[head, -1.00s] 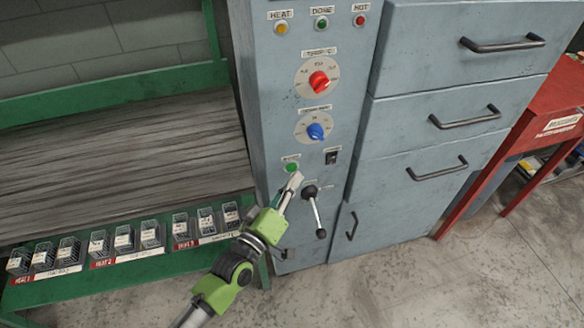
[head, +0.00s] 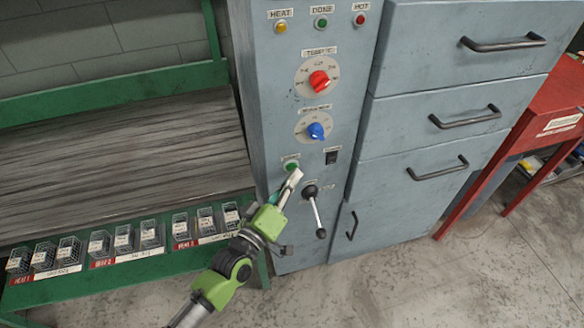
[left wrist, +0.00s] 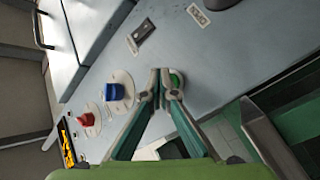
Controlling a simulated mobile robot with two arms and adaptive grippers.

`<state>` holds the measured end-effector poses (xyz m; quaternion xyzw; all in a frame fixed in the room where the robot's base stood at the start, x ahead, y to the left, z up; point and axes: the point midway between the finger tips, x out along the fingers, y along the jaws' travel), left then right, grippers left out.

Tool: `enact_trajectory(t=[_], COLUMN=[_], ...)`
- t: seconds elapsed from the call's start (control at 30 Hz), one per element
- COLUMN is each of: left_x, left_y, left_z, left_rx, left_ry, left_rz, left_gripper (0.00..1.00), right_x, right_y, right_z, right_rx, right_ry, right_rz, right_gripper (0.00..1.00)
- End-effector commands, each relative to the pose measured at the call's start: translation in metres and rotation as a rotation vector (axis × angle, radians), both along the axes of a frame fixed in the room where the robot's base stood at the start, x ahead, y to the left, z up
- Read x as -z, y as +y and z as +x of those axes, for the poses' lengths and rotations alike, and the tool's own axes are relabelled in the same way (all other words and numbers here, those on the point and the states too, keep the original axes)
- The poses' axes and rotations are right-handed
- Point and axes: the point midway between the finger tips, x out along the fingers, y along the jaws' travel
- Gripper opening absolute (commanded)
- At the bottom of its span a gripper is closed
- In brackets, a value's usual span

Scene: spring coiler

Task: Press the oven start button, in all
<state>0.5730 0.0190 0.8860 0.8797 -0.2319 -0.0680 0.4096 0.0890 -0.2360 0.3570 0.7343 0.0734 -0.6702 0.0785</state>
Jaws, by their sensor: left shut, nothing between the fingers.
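The green start button (head: 292,166) sits low on the blue-grey oven panel (head: 275,110), under a small label. It also shows in the left wrist view (left wrist: 176,78), just right of the fingertips. My left gripper (head: 296,174) is shut and empty, with its tips right at the button's lower edge in the head view. In the left wrist view the closed left fingers (left wrist: 164,76) lie beside the button and partly overlap it. I cannot tell whether they touch it. My right gripper is in neither view.
Beside the button are a black rocker switch (head: 331,157) and a lever with a black knob (head: 311,192). Above are a blue dial (head: 316,131), a red dial (head: 319,81) and indicator lamps. Small wire baskets (head: 151,235) line the green bench at left.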

Motion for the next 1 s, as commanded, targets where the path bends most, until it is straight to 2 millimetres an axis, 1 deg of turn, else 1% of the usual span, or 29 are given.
enact_trajectory(t=[0.37, 1.0], left_x=[0.0, -0.0006], left_y=[0.0003, 0.0025], left_z=[0.0007, 0.0076], left_rx=[0.0, 0.0], left_ry=[0.0, -0.001], left_rz=[0.0, -0.002], left_gripper=[0.0, 0.0], right_x=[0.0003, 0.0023], right_y=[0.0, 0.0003], right_z=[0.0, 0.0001], right_rx=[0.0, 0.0], right_ry=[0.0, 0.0], right_rz=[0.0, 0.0], right_gripper=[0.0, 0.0])
